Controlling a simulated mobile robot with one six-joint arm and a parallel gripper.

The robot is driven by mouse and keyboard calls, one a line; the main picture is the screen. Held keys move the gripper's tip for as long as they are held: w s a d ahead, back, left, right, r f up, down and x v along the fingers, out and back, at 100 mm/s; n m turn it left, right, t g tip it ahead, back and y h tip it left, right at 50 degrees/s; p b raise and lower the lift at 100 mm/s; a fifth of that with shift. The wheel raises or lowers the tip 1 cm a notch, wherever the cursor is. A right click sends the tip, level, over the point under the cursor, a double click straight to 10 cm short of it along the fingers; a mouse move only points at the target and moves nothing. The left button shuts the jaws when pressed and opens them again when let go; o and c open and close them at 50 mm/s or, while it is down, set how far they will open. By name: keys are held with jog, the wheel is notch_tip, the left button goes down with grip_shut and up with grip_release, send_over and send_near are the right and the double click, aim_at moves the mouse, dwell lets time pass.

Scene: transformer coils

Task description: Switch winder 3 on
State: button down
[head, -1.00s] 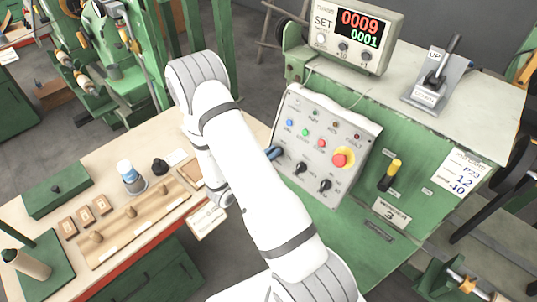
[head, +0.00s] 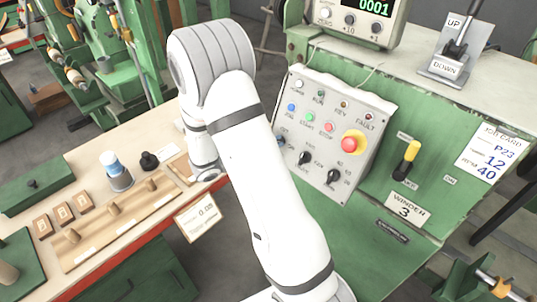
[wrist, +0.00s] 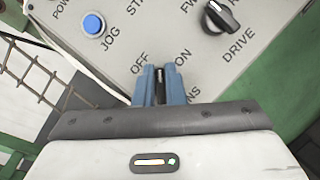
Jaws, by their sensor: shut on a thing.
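The control panel (head: 352,110) of winder 3 is a light grey plate on the green machine, above the "WINDER 3" plate (head: 404,207). My gripper (wrist: 159,86) has its blue fingers shut on a dark switch knob (wrist: 160,88) beside the words "OFF" and "ON"; the label below ends in "NS". The fingers hide most of the knob, so I cannot tell its setting. In the head view my arm largely covers this spot; only a bit of blue finger shows. A yellow-handled lever (head: 408,160) sits on the green front to the right.
A blue JOG button (wrist: 93,25) and a black DRIVE knob (wrist: 221,16) are close to my fingers. A red stop button (head: 350,144) sits on a yellow disc. The counter (head: 365,20) above reads 0001. A bench (head: 110,230) with wooden parts is at left.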

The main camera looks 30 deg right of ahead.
jog(key=m+b, duration=0.2)
jog(key=m+g+y+b, duration=0.1)
jog(key=m+b, duration=0.1)
jog(key=f+m+g+b, duration=0.1)
jog(key=m+b, duration=0.1)
jog(key=b, duration=0.1)
jog(key=shift+s+d+f+y, duration=0.1)
jog(key=shift+s+d+y, duration=0.1)
jog(key=shift+s+y, duration=0.15)
jog(key=m+y+b, duration=0.1)
jog(key=m+b, duration=0.2)
jog(key=b, duration=0.1)
jog(key=shift+s+g, duration=0.1)
jog(key=shift+g, duration=0.2)
jog(key=shift+a+m, duration=0.1)
jog(key=shift+m, duration=0.3)
jog(key=c, duration=1.7)
grip_release()
jog(key=shift+c, duration=0.2)
jog(key=shift+o, duration=0.7)
jog(key=shift+d, duration=0.25)
jog(key=shift+o, duration=0.5)
jog(key=shift+a+r, duration=0.2)
